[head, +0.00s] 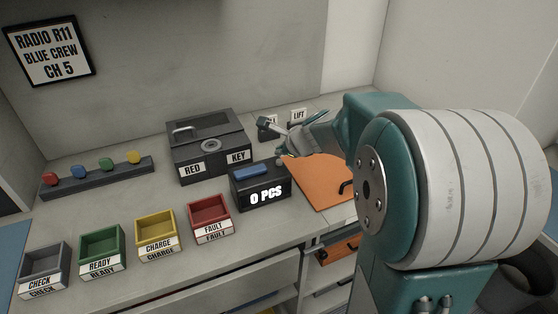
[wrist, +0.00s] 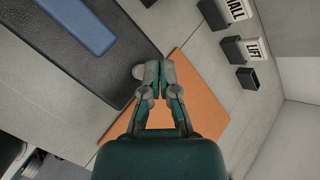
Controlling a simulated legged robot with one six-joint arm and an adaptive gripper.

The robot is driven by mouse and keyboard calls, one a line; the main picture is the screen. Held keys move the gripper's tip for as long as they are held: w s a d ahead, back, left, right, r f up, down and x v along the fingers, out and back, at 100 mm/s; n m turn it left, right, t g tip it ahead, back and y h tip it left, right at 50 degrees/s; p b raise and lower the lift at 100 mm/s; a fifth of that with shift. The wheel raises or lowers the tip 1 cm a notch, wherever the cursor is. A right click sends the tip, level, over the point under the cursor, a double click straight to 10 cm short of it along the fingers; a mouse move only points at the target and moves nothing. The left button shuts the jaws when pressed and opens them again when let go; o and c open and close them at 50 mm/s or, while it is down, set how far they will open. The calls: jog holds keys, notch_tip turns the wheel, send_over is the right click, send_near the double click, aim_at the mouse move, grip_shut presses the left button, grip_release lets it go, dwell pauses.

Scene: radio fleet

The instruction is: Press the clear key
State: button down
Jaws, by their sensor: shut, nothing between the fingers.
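A black counter box (head: 240,200) with the display "0 PCS" stands on the bench, with a long blue key (head: 252,171) on its top. No label reading "clear" shows. In the wrist view the black box (wrist: 95,75) fills the upper left, and the blue key (wrist: 78,25) lies further along it. My gripper (wrist: 151,70) is shut and empty, with its tips at the box's right edge. A small round grey part (wrist: 138,73) sits beside the fingertips; I cannot tell whether they touch it. In the head view my gripper (head: 284,157) is at the box's back right corner.
An orange board (head: 318,180) lies right of the box. A black "RED KEY" case (head: 208,145) stands behind it. Grey (head: 44,262), green (head: 102,243), yellow (head: 155,228) and red (head: 209,211) trays line the front. Small holders, one marked "LIFT" (head: 299,115), stand behind my gripper.

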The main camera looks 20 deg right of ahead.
aim_at(281, 162)
jog(key=shift+r, duration=2.3)
jog(key=s+a+r+n+g, duration=0.2)
jog(key=s+a+r+n, duration=0.1)
jog(key=s+a+n, duration=0.75)
jog(key=s+f+n+g+h, duration=0.1)
jog(key=s+f+n, duration=0.1)
jog(key=s+n, duration=1.2)
jog(key=shift+s+a+f+h, duration=0.15)
jog(key=shift+s+f+h, duration=0.25)
jog(key=shift+s, duration=0.65)
